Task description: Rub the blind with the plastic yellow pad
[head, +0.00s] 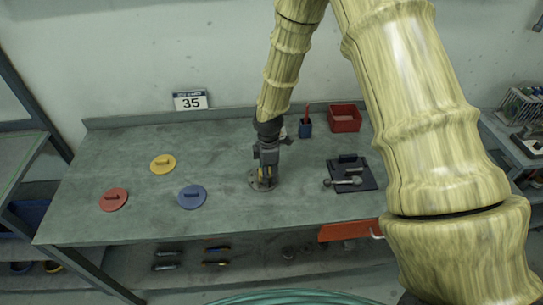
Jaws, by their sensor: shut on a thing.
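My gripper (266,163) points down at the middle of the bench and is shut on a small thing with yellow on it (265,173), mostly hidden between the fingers. It may be the yellow pad, but its shape is too small to tell. Directly below is a grey round flange-like disc (253,184), which may be the blind. The held thing is at or just above this disc; I cannot tell whether they touch.
A red disc (113,200) and a blue disc (192,197) lie on the green-grey bench (130,145).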

